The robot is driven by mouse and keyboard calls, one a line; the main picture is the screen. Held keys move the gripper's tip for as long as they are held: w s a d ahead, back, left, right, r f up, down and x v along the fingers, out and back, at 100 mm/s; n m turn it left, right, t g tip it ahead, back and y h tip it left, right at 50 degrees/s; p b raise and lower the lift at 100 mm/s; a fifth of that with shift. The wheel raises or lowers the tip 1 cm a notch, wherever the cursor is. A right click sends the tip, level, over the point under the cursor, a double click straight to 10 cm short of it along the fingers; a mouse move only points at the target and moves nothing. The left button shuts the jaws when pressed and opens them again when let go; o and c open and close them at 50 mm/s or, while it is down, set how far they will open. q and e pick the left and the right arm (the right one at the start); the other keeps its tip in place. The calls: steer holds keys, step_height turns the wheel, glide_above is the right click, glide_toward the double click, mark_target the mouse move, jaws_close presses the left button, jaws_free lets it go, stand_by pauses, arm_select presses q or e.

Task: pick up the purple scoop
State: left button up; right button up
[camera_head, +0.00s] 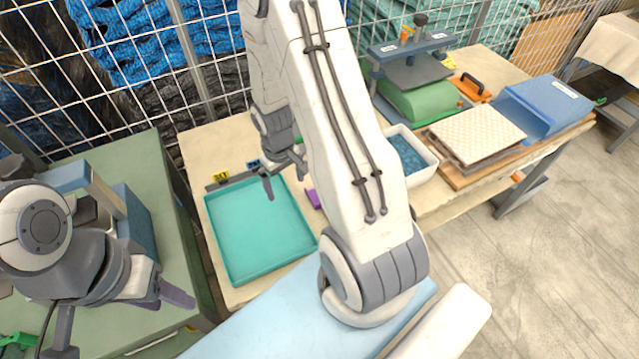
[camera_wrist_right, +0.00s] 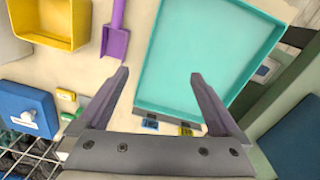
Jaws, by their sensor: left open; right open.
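The purple scoop (camera_wrist_right: 116,40) lies on the beige tabletop beside the teal tray, in the right wrist view at the upper left of my right gripper. In the head view only a small part of the scoop (camera_head: 314,198) shows beside my right arm. My left gripper (camera_head: 125,326) is open and empty over the green table at the left.
The teal tray (camera_head: 258,240) fills the left part of the beige table. A yellow bin (camera_wrist_right: 48,20) and a blue container (camera_wrist_right: 24,110) stand near the scoop. A white tub (camera_head: 424,174) and a green press (camera_head: 418,98) stand further right. A wire fence runs behind.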

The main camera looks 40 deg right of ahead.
arm_select(q)
step_height(320, 180, up, 7)
steer(key=p, duration=0.4)
arm_select(e)
steer(key=s+d+f+m, duration=0.2)
steer(key=s+d+f, duration=0.15)
steer(key=d, duration=0.55)
steer(key=shift+m, duration=0.3)
steer(key=f+b, duration=0.2)
steer(key=f, duration=0.1)
steer(key=f+b, duration=0.2)
steer(key=b, duration=0.1)
steer(key=shift+s+d+f, duration=0.15)
steer(key=shift+s+f, duration=0.05)
steer(key=shift+f, duration=0.2)
steer(key=shift+w+f, duration=0.1)
steer(key=shift+f, duration=0.4)
steer(key=f+b, duration=0.3)
steer(key=f, duration=0.1)
steer(key=shift+w+d, duration=0.2)
steer(key=shift+w, duration=0.1)
arm_select(q)
step_height(320, 180, down, 9)
steer(key=shift+r, duration=0.15)
arm_select(e)
steer(key=shift+c, duration=0.3)
steer(key=c, duration=1.4)
steer(key=shift+o, duration=0.2)
